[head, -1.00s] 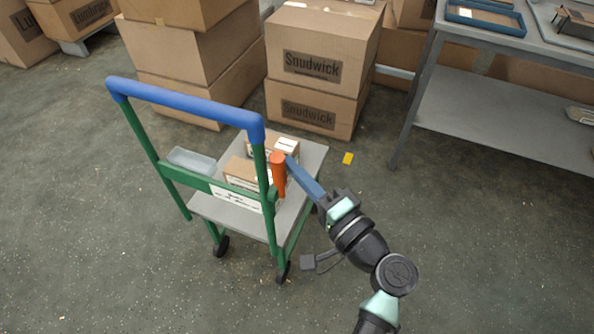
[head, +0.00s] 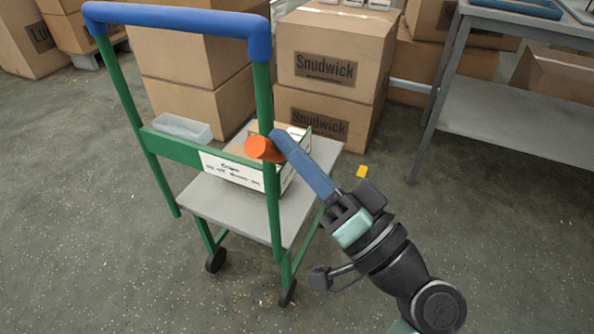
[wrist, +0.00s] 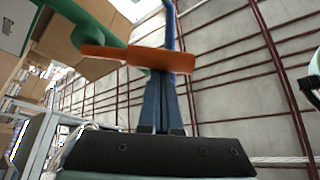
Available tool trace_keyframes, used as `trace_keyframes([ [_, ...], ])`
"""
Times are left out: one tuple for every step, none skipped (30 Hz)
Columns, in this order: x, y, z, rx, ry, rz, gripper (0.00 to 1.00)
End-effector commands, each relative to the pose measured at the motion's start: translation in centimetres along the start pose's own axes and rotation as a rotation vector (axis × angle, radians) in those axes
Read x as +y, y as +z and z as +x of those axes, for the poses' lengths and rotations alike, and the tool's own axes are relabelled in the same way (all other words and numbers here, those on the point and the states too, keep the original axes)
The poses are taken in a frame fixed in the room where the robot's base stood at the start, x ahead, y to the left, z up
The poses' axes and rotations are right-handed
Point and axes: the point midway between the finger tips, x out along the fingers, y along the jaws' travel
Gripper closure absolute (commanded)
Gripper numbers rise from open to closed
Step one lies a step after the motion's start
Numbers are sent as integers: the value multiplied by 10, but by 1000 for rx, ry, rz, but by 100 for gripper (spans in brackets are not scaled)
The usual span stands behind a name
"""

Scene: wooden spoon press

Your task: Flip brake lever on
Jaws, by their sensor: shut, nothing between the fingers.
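The orange brake lever (head: 263,149) is on the right post of a green cart (head: 276,210) with a blue handle (head: 180,17). In the head view its end points toward the camera, roughly level rather than upright. In the wrist view the lever (wrist: 140,57) lies crosswise over the finger ends. My gripper (head: 278,136) has its blue fingers shut together with nothing between them. The tips are right beside the lever on its far right side; whether they touch it I cannot tell. In the wrist view the gripper (wrist: 160,80) is below the lever.
Large cartons (head: 335,58) stand behind the cart. A grey metal table (head: 500,115) is at the right. The floor at front left is clear.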

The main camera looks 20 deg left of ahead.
Motion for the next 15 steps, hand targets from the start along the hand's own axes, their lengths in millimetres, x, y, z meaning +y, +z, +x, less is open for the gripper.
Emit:
trace_keyframes([
  [7, 11, -6, -2, -22, -35, 100],
  [6, 13, -7, -2, -34, -53, 100],
  [6, 15, -8, -2, -48, -77, 100],
  [6, 16, -8, -3, -58, -96, 100],
  [6, 17, -9, -2, -69, -113, 100],
  [5, 19, -10, -2, -82, -135, 100],
  [5, 20, -11, -2, -92, -152, 100],
  [5, 20, -11, -2, -101, -167, 100],
  [4, 22, -12, -2, -112, -188, 100],
  [4, 23, -13, -1, -121, -201, 100],
  [4, 24, -13, -1, -130, -216, 100],
  [4, 24, -14, -1, -140, -233, 100],
  [4, 25, -14, -2, -147, -246, 100],
  [4, 26, -15, -2, -147, -247, 100],
  [4, 27, -15, -2, -145, -244, 100],
])
